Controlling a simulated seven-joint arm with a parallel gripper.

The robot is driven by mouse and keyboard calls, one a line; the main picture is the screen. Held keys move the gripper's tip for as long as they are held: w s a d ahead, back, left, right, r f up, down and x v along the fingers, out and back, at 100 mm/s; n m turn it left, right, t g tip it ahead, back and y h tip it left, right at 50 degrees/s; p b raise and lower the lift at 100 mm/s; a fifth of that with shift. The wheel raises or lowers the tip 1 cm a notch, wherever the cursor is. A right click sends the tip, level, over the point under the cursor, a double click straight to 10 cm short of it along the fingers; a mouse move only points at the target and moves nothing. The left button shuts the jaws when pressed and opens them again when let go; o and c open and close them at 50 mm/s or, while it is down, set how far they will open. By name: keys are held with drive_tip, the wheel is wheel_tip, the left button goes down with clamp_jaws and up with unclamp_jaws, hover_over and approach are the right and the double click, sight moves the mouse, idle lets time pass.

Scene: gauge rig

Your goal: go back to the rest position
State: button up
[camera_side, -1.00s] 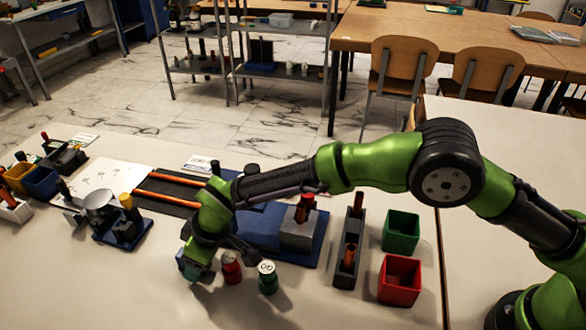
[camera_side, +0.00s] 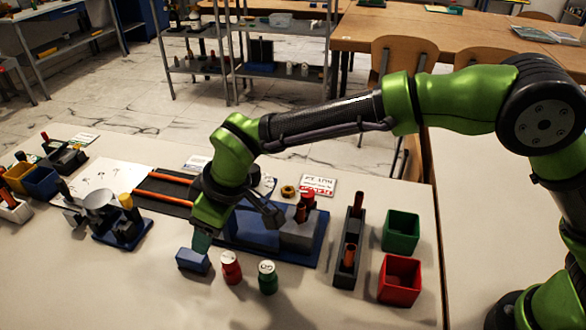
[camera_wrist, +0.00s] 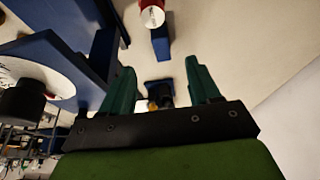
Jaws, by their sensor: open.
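My gripper (camera_side: 201,243) is above the table, just above a small blue block (camera_side: 192,260) in the side view. In the wrist view my gripper (camera_wrist: 160,88) shows two green fingers spread apart with nothing held between them. The blue block (camera_wrist: 160,43) lies beyond the fingertips there, apart from them, beside a red can (camera_wrist: 152,13). In the side view the red can (camera_side: 230,267) stands upright just right of the block. My arm is raised and reaches in from the right.
A green can (camera_side: 267,277) stands right of the red one. Behind are a blue base plate with a grey block (camera_side: 298,236), a dark holder (camera_side: 348,255), a green bin (camera_side: 401,231) and a red bin (camera_side: 399,280). A gauge stand (camera_side: 122,229) is at left. The front table is clear.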

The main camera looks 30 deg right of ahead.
drive_tip(key=d+r+m, duration=0.1)
drive_tip(key=d+r, duration=0.1)
drive_tip(key=d, duration=0.1)
drive_tip(key=d+r+m, duration=0.1)
drive_tip(key=d+r, duration=0.2)
drive_tip(key=w+d+r, duration=0.1)
drive_tip(key=d+r, duration=0.2)
drive_tip(key=shift+d+r+m+t, duration=0.15)
drive_tip(key=shift+d+m+t, duration=0.15)
drive_tip(key=shift+d+m, duration=0.1)
drive_tip(key=s+d+r+m+t, duration=0.1)
drive_tip(key=s+d+r+m, duration=0.15)
drive_tip(key=d, duration=0.45)
drive_tip(key=s+d+r+m, duration=0.1)
drive_tip(key=s+d+r, duration=0.15)
drive_tip(key=d, duration=0.35)
drive_tip(key=s+d+f+m+t+h, duration=0.1)
drive_tip(key=s+d+m, duration=0.5)
drive_tip(key=s+d, duration=0.8)
drive_tip(key=shift+d+m+t, duration=0.35)
drive_tip(key=shift+d+t, duration=0.1)
drive_tip(key=shift+t, duration=0.25)
drive_tip(key=shift+c, duration=0.3)
